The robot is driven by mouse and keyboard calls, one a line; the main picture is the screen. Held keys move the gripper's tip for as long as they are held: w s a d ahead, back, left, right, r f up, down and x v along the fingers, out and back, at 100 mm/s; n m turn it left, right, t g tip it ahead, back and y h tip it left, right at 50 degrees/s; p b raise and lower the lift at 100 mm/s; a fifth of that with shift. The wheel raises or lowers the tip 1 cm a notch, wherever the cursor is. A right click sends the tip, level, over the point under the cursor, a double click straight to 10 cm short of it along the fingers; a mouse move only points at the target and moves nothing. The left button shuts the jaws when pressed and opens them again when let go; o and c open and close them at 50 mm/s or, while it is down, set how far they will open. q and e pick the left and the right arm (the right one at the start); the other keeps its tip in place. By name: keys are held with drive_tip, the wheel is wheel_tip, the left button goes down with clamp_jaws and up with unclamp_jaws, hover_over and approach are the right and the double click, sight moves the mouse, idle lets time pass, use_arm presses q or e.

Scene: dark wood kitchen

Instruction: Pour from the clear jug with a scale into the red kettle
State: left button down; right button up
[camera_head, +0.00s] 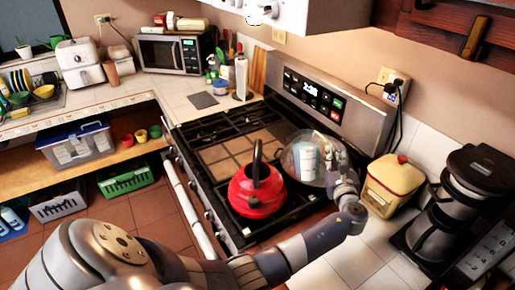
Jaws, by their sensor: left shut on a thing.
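The red kettle (257,194) stands upright on the front part of the stove, with its dark handle arched over the top. The clear jug (305,160), see-through with pale bluish markings, is just right of the kettle, above the stove's right side. My left gripper (333,157) is at the jug's right side and is shut on it; the fingers are partly blended with the clear wall. The jug and kettle look close together, but I cannot tell whether they touch. The jug's exact tilt and contents are hard to make out. My right gripper is not in view.
The stove (213,129) has dark grates and a raised control panel behind. A microwave (172,54) and air fryer (80,62) are at the back left.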

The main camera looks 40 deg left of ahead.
sight(328, 141)
use_arm(q)
drive_tip(key=shift+s+r+n, duration=0.1)
drive_tip(key=shift+r+n, duration=0.2)
drive_tip(key=shift+r, duration=0.05)
drive_tip(key=r+n, duration=0.1)
drive_tip(key=s+a+r+n, duration=0.1)
drive_tip(key=r, duration=0.1)
drive_tip(key=a+r+n+p, duration=0.1)
drive_tip(key=r, duration=0.1)
drive_tip(key=shift+s+r+n, duration=0.2)
drive_tip(key=shift+s+n, duration=0.15)
drive_tip(key=shift+n, duration=0.05)
drive_tip(key=shift+s+a+r+n, duration=0.2)
drive_tip(key=shift+r+n, duration=0.2)
drive_tip(key=shift+r, duration=0.15)
drive_tip(key=shift+s+a+r+n, duration=0.2)
drive_tip(key=shift+r+n, duration=0.1)
drive_tip(key=shift+r, duration=0.1)
drive_tip(key=shift+s+a+r+n, duration=0.15)
drive_tip(key=shift+r+n, duration=0.15)
drive_tip(key=shift+r, duration=0.1)
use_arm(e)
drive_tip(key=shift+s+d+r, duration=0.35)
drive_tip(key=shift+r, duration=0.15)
use_arm(q)
drive_tip(key=shift+r, duration=0.15)
